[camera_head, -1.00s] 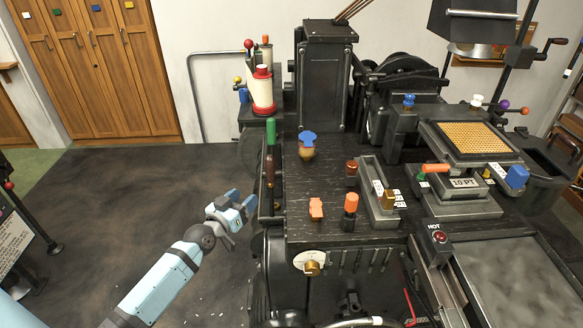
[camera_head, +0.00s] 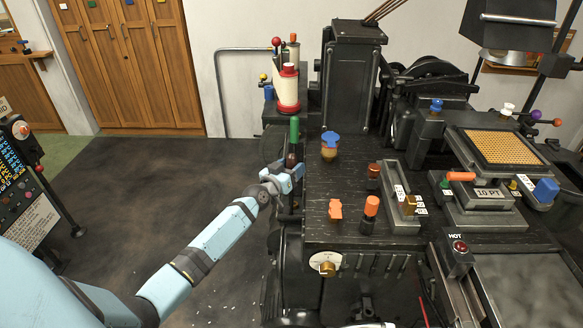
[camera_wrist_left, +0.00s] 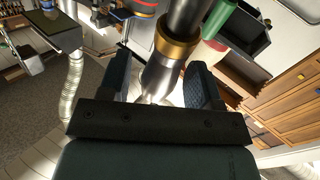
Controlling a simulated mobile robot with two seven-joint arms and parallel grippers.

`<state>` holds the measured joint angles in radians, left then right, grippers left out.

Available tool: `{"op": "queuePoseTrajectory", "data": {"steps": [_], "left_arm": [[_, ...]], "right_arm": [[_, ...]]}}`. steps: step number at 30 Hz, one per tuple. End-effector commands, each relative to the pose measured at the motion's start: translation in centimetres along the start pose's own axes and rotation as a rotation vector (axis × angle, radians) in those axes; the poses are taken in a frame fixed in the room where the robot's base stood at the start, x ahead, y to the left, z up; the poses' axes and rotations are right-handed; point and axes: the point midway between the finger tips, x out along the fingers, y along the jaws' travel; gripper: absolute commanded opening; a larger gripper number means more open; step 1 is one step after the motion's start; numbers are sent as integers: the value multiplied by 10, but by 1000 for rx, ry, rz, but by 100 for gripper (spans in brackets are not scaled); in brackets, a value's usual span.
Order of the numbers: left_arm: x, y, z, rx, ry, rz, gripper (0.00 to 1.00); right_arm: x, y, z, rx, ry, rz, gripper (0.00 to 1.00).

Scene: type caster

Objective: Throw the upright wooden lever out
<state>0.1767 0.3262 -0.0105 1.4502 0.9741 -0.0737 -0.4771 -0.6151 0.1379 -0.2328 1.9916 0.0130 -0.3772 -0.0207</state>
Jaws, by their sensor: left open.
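The upright wooden lever (camera_head: 291,159) is a dark brown handle at the left edge of the black machine, in front of a green handle (camera_head: 294,128). My left gripper (camera_head: 296,173) is open at the lever, and its fingers partly hide the lower part. In the left wrist view, a metal shaft with a brass collar (camera_wrist_left: 177,48) and a dark upper part stands between the two spread fingers of the gripper (camera_wrist_left: 160,85). I cannot tell whether either finger touches it. My right gripper is not in view.
The black machine's top (camera_head: 330,190) carries a blue-topped knob (camera_head: 330,142) and orange knobs (camera_head: 371,206) just right of the gripper. A red-and-cream cylinder (camera_head: 287,90) stands behind the green handle. The floor (camera_head: 150,190) left of the machine is clear.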

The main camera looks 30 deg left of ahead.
Motion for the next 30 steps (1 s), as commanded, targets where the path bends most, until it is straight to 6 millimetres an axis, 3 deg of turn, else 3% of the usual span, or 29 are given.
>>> {"op": "queuePoseTrajectory", "data": {"steps": [10,18,30], "left_arm": [[4,0,0,0,0,0,58],[4,0,0,0,0,0,0],[3,16,3,24,37,7,0]], "right_arm": [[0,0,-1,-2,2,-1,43],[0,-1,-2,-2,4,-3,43],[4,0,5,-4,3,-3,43]]}}
